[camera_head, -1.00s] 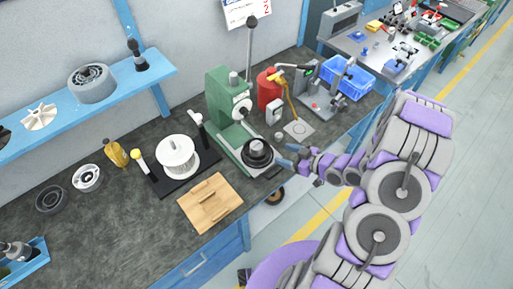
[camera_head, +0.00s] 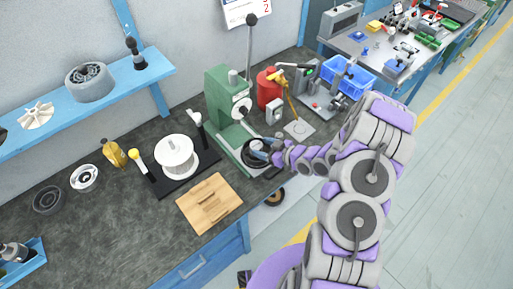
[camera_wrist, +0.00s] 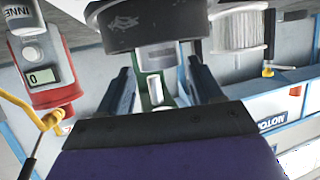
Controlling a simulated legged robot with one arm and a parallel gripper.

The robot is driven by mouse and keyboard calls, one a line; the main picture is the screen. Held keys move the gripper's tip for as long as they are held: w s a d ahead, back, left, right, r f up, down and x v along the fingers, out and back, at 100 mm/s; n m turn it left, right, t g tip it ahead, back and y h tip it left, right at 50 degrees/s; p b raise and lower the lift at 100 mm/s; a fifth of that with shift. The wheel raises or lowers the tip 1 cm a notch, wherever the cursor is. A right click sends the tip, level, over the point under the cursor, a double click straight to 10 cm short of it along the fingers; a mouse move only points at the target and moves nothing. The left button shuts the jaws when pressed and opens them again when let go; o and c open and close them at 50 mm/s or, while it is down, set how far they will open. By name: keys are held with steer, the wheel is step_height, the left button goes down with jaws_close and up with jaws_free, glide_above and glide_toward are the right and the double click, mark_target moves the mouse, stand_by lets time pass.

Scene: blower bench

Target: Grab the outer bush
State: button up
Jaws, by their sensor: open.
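In the head view a dark round part (camera_head: 252,163) sits on the base of the green press (camera_head: 222,92). My gripper (camera_head: 262,148) is at its upper right edge and partly covers it. In the wrist view, which is upside down, a dark ring (camera_wrist: 150,26) with a silver collar (camera_wrist: 158,54) fills the top. I cannot tell for sure which part is the outer bush. My open gripper (camera_wrist: 162,88) has its two blue-grey fingers apart, with nothing visibly held between them. The green press and a small bright cylinder (camera_wrist: 155,92) show behind the gap.
A white spool (camera_head: 176,152) on a black board and a wooden board (camera_head: 210,202) lie left of the press. A red canister (camera_head: 269,88) and a blue crate (camera_head: 350,80) stand behind. In the wrist view a red gauge (camera_wrist: 50,80) is at left.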

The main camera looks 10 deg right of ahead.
mark_target(260, 147)
steer(key=shift+f+b+x, duration=0.25)
steer(key=shift+b+x, duration=0.05)
steer(key=shift+x, duration=1.7)
steer(key=shift+d, duration=0.15)
steer(key=shift+c, duration=0.2)
steer(key=c, duration=0.9)
steer(key=shift+o, duration=0.2)
steer(key=shift+r, duration=0.1)
